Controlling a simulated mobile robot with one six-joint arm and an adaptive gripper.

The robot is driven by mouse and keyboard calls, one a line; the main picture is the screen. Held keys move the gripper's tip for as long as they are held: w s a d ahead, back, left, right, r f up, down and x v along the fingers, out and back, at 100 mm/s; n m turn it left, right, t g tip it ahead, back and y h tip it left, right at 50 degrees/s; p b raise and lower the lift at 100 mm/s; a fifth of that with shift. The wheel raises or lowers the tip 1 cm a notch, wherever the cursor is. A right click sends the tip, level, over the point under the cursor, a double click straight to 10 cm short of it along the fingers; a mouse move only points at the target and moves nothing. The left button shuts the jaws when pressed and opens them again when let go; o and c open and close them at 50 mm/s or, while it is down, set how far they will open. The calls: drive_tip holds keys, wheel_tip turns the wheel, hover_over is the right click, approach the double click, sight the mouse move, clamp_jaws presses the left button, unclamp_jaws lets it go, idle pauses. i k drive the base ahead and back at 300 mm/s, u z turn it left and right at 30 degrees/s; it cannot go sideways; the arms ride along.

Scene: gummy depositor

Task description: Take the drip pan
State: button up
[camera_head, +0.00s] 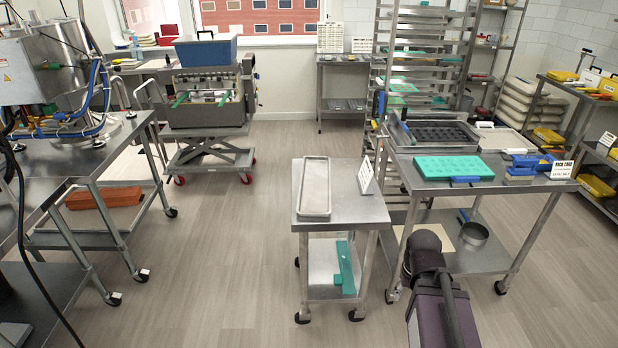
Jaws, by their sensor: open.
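A shallow, pale rectangular pan with a metal rim (314,188), which looks like the drip pan, lies flat on the left part of a small steel cart (345,212). It appears empty. A white sign card (365,175) stands to its right on the same cart, its text unreadable from here. Part of my own dark arm shows at the lower right, in front of the larger table and apart from the pan. My gripper's fingers do not show.
A larger steel table (510,180) at right holds a green mold (453,167), a dark tray (440,135) and blue-handled tools. Machines stand at left. A tall rack (420,60) stands behind. Floor (220,260) left of the small cart is clear.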

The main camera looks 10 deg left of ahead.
sight(314, 193)
drive_tip(key=i, duration=1.45)
drive_tip(key=u, duration=0.4)
